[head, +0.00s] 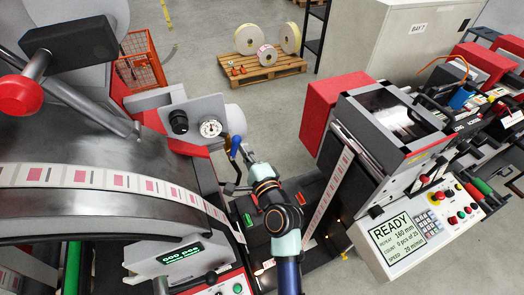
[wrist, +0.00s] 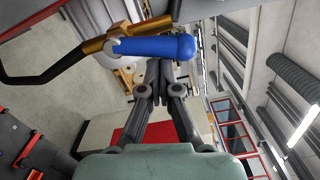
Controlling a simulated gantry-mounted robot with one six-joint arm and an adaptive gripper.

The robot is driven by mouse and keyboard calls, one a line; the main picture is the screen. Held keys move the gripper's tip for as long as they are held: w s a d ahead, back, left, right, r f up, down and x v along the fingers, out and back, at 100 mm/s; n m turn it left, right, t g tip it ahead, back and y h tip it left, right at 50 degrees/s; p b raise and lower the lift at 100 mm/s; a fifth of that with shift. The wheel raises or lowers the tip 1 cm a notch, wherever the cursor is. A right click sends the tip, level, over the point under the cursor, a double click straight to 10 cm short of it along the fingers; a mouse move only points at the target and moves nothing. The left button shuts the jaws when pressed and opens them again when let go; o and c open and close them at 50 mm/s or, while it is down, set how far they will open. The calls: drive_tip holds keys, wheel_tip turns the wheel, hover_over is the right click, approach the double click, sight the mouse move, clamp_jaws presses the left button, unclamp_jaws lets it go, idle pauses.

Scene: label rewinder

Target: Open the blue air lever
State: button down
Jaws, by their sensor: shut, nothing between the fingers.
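The blue air lever (head: 236,146) stands below the plate with the gauge and black knob in the head view. In the wrist view the blue lever (wrist: 155,46) lies roughly level across the upper middle, joined at its left end to a brass valve (wrist: 125,36) with a black hose. My gripper (wrist: 163,68) is shut and empty, with its fingertips just below the lever in the picture. I cannot tell whether they touch it. In the head view my gripper (head: 246,151) is small and close beside the lever.
The gauge (head: 210,128) and black knob (head: 178,122) sit on a grey plate just above the lever. The label web (head: 110,181) runs over the machine at left. A screen reading READY (head: 396,238) is at right. Open floor with a pallet (head: 268,72) lies behind.

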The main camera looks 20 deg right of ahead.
drive_tip(key=shift+a+r+n, duration=0.2)
drive_tip(key=shift+a+n, duration=0.1)
drive_tip(key=shift+n, duration=0.45)
drive_tip(key=shift+a+r+n, duration=0.2)
drive_tip(key=shift+a+n, duration=0.1)
drive_tip(key=shift+n, duration=0.45)
drive_tip(key=s+d+b, duration=0.2)
drive_tip(key=s+d, duration=0.2)
drive_tip(key=s, duration=0.6)
drive_tip(key=shift+s+d, duration=0.25)
drive_tip(key=shift+s, duration=0.1)
